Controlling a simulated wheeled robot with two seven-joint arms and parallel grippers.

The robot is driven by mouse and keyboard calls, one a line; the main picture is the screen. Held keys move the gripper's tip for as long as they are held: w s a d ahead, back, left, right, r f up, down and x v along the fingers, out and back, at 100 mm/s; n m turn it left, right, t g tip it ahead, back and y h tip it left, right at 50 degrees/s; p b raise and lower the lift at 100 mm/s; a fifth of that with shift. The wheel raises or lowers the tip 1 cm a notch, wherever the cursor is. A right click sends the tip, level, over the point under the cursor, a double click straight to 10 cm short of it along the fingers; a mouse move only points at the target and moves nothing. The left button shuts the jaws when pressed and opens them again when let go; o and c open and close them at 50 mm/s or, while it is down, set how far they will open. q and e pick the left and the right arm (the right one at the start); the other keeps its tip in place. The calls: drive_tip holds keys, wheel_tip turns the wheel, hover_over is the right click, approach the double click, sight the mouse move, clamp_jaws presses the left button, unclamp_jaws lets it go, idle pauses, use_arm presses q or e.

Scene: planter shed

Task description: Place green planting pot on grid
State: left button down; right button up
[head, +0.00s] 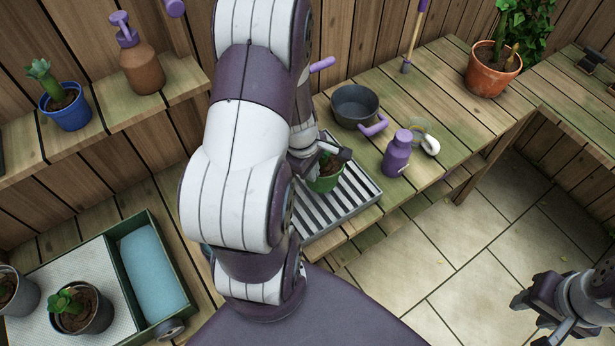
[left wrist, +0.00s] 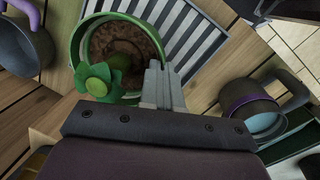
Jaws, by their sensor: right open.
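The green planting pot (head: 325,184), with soil and a small green plant, is at the grey slatted grid (head: 345,208) on the wooden bench. In the left wrist view the pot (left wrist: 82,42) is seen from above, with slats of the grid (left wrist: 190,35) beside and behind it. My left gripper (head: 328,156) is at the pot's rim; in the wrist view its fingers (left wrist: 163,85) are close together on the rim. I cannot tell whether the pot's base touches the slats. My right gripper (head: 522,310) is open and empty over the floor, at the lower right.
A dark bowl (head: 354,103) with a purple handle stands behind the grid. A purple bottle (head: 397,157) and a white rounded item (head: 431,146) stand to its right. A terracotta pot (head: 490,77) is farther back. A green tray (head: 165,265) is at lower left. My left arm hides the bench's middle.

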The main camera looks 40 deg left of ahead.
use_arm(q)
drive_tip(key=f, duration=0.1)
drive_tip(key=a+f, duration=0.1)
drive_tip(key=f+b, duration=0.1)
drive_tip(key=f, duration=0.1)
drive_tip(key=shift+w+a, duration=0.2)
drive_tip(key=shift+a, duration=0.05)
drive_tip(key=shift+w+f, duration=0.1)
drive_tip(key=shift+f, duration=0.3)
drive_tip(key=shift+f, duration=0.2)
drive_tip(key=c, duration=1.4)
unclamp_jaws()
drive_tip(key=shift+o, duration=0.2)
